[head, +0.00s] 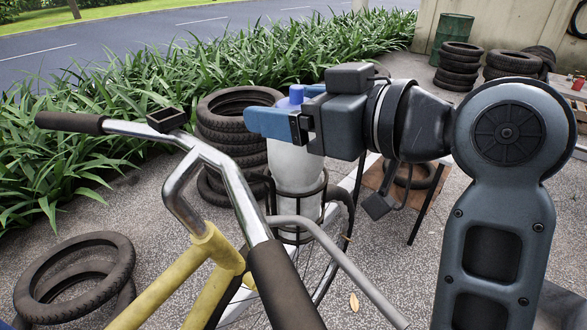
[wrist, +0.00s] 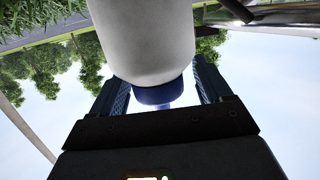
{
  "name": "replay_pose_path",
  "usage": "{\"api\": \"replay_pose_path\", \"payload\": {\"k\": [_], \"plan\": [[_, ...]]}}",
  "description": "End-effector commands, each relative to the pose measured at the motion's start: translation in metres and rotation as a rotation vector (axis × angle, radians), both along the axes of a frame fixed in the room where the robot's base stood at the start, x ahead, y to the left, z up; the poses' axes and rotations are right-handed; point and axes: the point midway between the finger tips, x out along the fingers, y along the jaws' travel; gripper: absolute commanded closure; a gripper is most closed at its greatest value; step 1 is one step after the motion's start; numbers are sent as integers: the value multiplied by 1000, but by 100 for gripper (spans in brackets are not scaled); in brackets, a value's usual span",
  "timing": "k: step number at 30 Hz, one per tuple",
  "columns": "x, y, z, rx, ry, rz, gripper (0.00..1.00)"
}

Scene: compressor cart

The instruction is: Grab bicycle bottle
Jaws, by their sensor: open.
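The bicycle bottle (head: 296,166) is white with a blue cap (head: 297,92). It stands nearly upright in a dark wire cage (head: 298,205) on the bicycle. Whether either finger touches the bottle cannot be told.
The bicycle's handlebar (head: 225,165) and yellow frame (head: 165,280) fill the near left. Stacked tyres (head: 225,135) stand behind the bottle, and more tyres (head: 75,275) lie at lower left. A small wooden table (head: 405,185) is behind my arm. Plants (head: 180,80) border the road.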

Motion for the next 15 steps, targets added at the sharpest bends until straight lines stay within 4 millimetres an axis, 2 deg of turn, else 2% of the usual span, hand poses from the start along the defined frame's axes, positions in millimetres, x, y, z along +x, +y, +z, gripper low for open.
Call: {"api": "replay_pose_path", "payload": {"k": [4, 11, 15], "plan": [[7, 9, -2, 0, 0, 0, 22], [8, 10, -3, -1, -1, -1, 22], [8, 10, -3, -1, -1, -1, 34]]}}
